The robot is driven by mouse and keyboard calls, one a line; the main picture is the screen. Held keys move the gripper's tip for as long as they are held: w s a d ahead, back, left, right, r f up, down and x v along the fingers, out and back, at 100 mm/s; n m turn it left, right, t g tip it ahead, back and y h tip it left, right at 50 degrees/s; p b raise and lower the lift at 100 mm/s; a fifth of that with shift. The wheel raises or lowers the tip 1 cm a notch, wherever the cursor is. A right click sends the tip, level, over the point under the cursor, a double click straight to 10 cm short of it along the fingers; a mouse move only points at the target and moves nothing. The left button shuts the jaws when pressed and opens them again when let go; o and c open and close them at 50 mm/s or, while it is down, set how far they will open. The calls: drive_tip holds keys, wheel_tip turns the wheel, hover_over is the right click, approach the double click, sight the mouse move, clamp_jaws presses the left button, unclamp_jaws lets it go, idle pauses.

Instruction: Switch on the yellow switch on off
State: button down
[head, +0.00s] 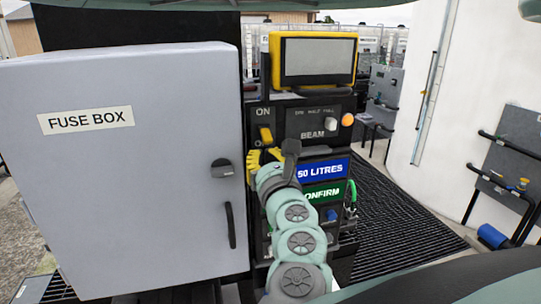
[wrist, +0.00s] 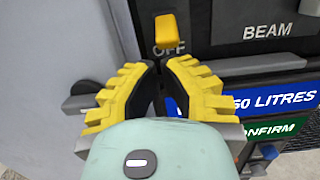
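The yellow switch (head: 265,135) sits on the dark control panel between an ON label above and an OFF label below. It also shows at the top of the wrist view (wrist: 166,32); its lever appears to point down, toward OFF. My gripper (head: 262,153) has yellow ribbed fingers with black inner pads. In the wrist view its fingertips (wrist: 160,64) are close together, with only a narrow gap and nothing visible between them. The tips appear just below the switch and the OFF label; whether they touch the panel cannot be told.
A grey fuse box (head: 130,190) with a handle stands close on the left. Right of the switch are a BEAM knob (head: 331,124), an orange light (head: 347,119), and blue (head: 323,171) and green (head: 325,194) labels. A yellow-framed screen (head: 314,58) is above.

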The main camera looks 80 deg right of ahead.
drive_tip(key=shift+d+r, duration=0.25)
drive_tip(key=shift+d, duration=0.2)
drive_tip(key=shift+w+d+f+p, duration=0.2)
drive_tip(key=shift+w+d+p, duration=0.1)
drive_tip(key=shift+d+p, duration=0.25)
drive_tip(key=shift+b, duration=0.55)
drive_tip(key=shift+a, duration=0.15)
